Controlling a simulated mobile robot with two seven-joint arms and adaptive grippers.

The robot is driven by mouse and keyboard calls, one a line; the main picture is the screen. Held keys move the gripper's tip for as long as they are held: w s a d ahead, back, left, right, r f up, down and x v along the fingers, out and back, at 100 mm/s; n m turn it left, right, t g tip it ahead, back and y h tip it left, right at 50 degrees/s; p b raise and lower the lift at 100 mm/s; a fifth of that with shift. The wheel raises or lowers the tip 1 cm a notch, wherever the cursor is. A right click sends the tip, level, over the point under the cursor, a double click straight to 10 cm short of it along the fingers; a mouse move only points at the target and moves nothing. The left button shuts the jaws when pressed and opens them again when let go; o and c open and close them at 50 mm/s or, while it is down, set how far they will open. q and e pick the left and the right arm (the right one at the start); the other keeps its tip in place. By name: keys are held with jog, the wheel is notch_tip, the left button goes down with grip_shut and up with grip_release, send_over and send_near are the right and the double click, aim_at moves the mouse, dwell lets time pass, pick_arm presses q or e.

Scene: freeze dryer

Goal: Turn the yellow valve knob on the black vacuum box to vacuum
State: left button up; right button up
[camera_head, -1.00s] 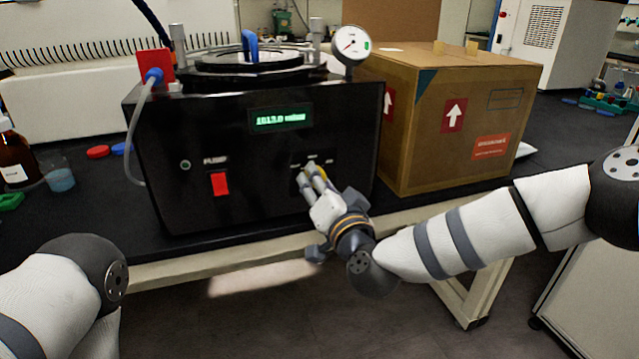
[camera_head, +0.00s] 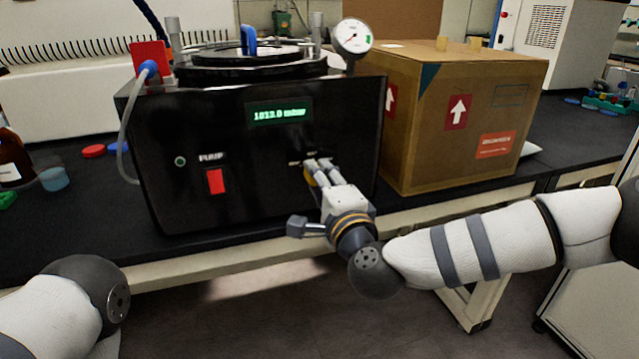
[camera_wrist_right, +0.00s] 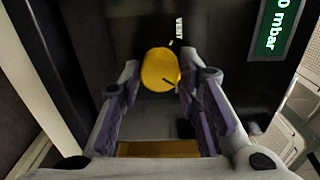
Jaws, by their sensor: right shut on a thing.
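The black vacuum box (camera_head: 260,200) stands on the bench, its display (camera_head: 279,114) reading about 1013.0 mbar. Its yellow valve knob (camera_head: 309,177) is on the right of the front face, mostly hidden behind my right gripper (camera_head: 318,170). In the right wrist view the knob (camera_wrist_right: 160,70) sits between the two fingers of the gripper (camera_wrist_right: 158,85), which is shut on it. A VENT label (camera_wrist_right: 179,27) shows close to the knob. The vacuum label cannot be made out. My left arm shows at lower left, but its gripper is out of view.
A red pump switch (camera_head: 215,181) is left of the knob. A pressure gauge (camera_head: 351,37) and a lid with a blue handle (camera_head: 249,40) are on top. A cardboard box (camera_head: 455,125) stands close on the right. The space in front of the bench is open.

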pick_arm(q)
jog(key=shift+s+f+g+b, duration=0.3)
jog(key=shift+s+f+b, duration=0.35)
jog(key=shift+f, duration=0.1)
pick_arm(e)
jog(key=shift+m, duration=2.2)
jog(key=o, duration=1.1)
jog(key=shift+o, duration=0.2)
jog(key=shift+s, duration=0.1)
jog(key=v, duration=1.2)
